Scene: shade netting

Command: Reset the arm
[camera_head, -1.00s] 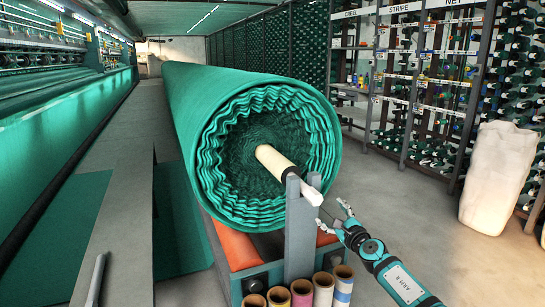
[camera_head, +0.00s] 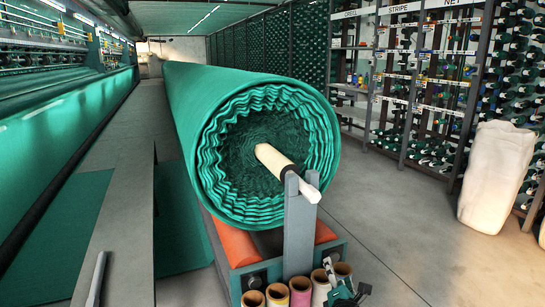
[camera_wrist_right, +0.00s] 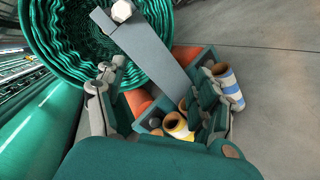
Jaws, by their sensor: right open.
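My right gripper (camera_head: 346,290) shows at the bottom edge of the head view, low in front of the cardboard tubes. In the right wrist view its two fingers (camera_wrist_right: 158,98) are spread apart with nothing held between them. The grey upright post (camera_wrist_right: 160,50) of the roll stand and the cardboard tubes (camera_wrist_right: 178,125) lie beyond the fingers. The large green netting roll (camera_head: 265,150) rests on its stand with a pale core end (camera_head: 280,165) sticking out over the post (camera_head: 299,230). Most of my right arm is out of the head view. My left gripper is not in view.
Several cardboard tubes (camera_head: 300,291) stand upright at the stand's front. A large pale sack (camera_head: 497,178) stands at the right by the yarn racks (camera_head: 425,100). A knitting machine (camera_head: 60,130) runs along the left. The grey floor (camera_head: 410,235) right of the stand is clear.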

